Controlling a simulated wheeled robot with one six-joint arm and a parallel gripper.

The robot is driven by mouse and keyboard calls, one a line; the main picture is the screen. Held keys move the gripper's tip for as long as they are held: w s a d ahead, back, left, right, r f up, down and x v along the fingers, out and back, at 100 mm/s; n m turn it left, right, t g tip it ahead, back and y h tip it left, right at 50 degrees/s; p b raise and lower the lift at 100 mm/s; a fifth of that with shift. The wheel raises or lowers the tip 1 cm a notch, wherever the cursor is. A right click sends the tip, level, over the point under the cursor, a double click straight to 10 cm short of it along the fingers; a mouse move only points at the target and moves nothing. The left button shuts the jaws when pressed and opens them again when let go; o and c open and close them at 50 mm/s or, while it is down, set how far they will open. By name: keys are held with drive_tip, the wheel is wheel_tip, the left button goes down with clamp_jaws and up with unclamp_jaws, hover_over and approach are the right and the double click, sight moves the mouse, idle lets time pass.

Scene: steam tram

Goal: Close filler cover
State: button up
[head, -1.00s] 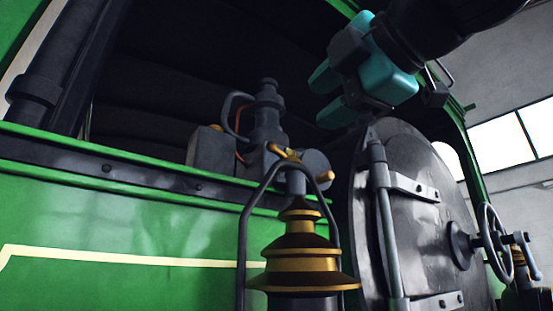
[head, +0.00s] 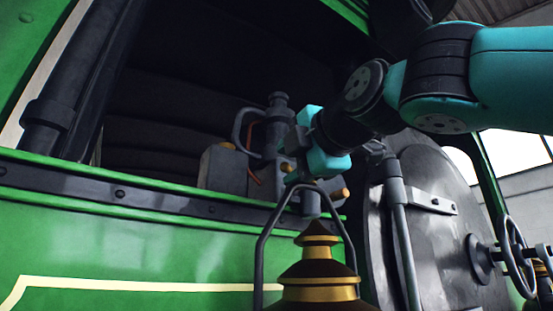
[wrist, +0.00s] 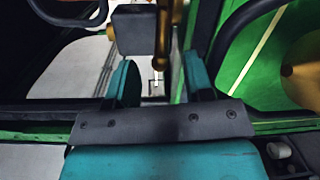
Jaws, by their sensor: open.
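My gripper (head: 312,142) hangs at the cab opening, just above the brass-ended handle (head: 340,194) and right of a dark valve fitting (head: 277,125). In the wrist view my gripper (wrist: 161,82) is open, its two teal fingers apart with nothing held. A brass bar (wrist: 163,35) stands beyond and between the fingertips; I see no clear contact. A dark grey box (wrist: 134,32) with a brass knob lies to its left. No part can be clearly identified as the filler cover; my gripper and arm hide part of this area.
A brass-and-dark lamp-like top (head: 318,268) with a looped dark handle (head: 262,245) stands in front, below my gripper. The green side panel (head: 120,250) runs left. A round dark door (head: 440,215) with a handwheel (head: 517,255) is at right.

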drive_tip(key=shift+p+x, duration=0.65)
drive_tip(key=shift+x, duration=1.45)
